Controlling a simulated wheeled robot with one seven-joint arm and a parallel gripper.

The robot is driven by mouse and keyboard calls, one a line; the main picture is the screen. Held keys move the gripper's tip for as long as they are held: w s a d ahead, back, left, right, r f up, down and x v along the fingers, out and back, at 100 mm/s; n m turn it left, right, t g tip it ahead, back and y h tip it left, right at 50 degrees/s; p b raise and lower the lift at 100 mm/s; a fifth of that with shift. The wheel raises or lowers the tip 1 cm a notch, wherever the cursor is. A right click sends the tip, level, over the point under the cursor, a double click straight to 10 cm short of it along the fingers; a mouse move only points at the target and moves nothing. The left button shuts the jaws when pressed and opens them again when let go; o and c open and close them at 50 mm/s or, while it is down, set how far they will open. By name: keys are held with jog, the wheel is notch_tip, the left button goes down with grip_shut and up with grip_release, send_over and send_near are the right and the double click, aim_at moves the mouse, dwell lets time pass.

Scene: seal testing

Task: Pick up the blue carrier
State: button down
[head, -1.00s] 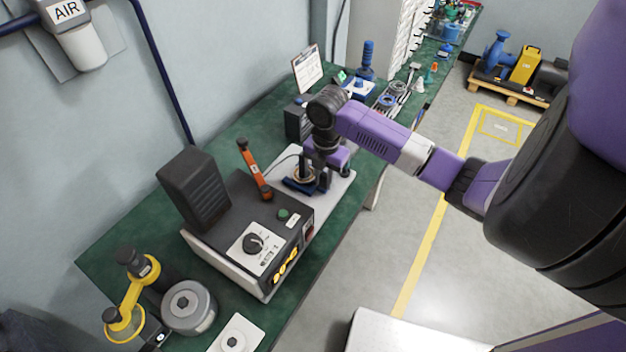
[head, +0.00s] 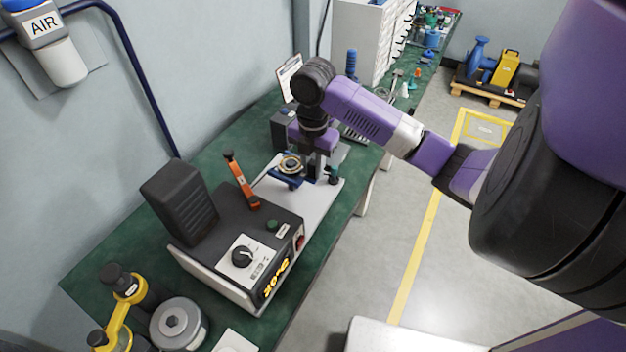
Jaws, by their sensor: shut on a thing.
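The blue carrier (head: 285,181) is a small dark-blue holder with a pale metal ring (head: 290,164) in it. It is above the white plate (head: 300,205) beside the black-topped tester box. My gripper (head: 307,172) points down at the carrier's right side and is shut on it. The fingertips are small and partly hidden by the wrist, so the exact contact is unclear. The carrier looks about level and clear of the plate.
The tester box (head: 228,222) with an orange lever (head: 241,181) stands close in front. A small dark-green fitting (head: 333,175) stands on the plate's right. A clipboard (head: 290,76) and grey drawers (head: 360,40) are behind.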

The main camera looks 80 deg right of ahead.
notch_tip(320, 180, up, 12)
dwell(0.4)
jog(key=shift+r, duration=0.1)
